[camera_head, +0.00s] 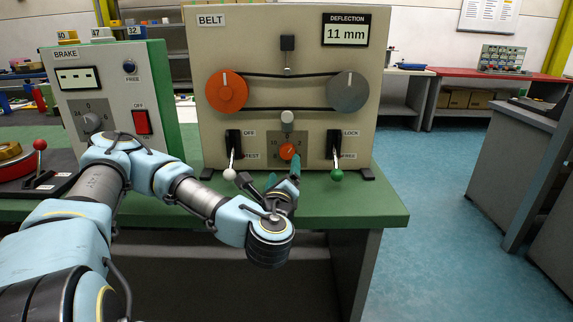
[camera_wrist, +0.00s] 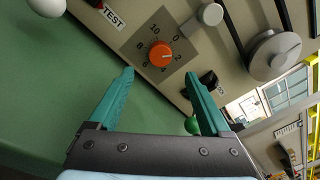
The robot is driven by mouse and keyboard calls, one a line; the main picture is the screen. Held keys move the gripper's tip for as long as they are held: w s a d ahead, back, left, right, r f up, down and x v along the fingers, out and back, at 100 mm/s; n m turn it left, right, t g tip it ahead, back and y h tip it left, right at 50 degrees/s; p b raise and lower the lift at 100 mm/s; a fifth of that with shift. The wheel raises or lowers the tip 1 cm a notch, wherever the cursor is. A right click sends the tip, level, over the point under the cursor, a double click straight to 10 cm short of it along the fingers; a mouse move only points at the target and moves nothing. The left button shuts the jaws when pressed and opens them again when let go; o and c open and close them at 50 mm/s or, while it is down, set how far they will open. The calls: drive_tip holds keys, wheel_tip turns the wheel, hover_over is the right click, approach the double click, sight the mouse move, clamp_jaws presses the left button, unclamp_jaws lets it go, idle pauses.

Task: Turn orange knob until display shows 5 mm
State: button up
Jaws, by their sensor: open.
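The small orange knob (camera_head: 287,151) sits on a grey numbered dial plate, low on the beige BELT panel (camera_head: 300,22). It also shows in the wrist view (camera_wrist: 161,54), with a pale mark on its face. The DEFLECTION display (camera_head: 346,33) reads 11 mm. My gripper (camera_head: 283,176) is in front of and a little below the knob, apart from it. In the wrist view my gripper (camera_wrist: 159,78) is open and empty, its teal fingers spread apart with the knob beyond the gap between their tips.
A white-ball lever (camera_head: 229,174) points down at TEST. A green-ball lever (camera_head: 337,174) points down at FREE. A large orange disc (camera_head: 227,92) and grey disc (camera_head: 347,92) carry a belt above. The BRAKE box (camera_head: 115,90) stands left. The green bench top (camera_head: 350,205) is clear at right.

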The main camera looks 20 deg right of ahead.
sight(287, 154)
drive_tip(key=x, duration=0.7)
drive_tip(key=shift+r, duration=0.1)
drive_tip(key=shift+w+d, duration=0.25)
drive_tip(key=shift+w, duration=0.2)
clamp_jaws()
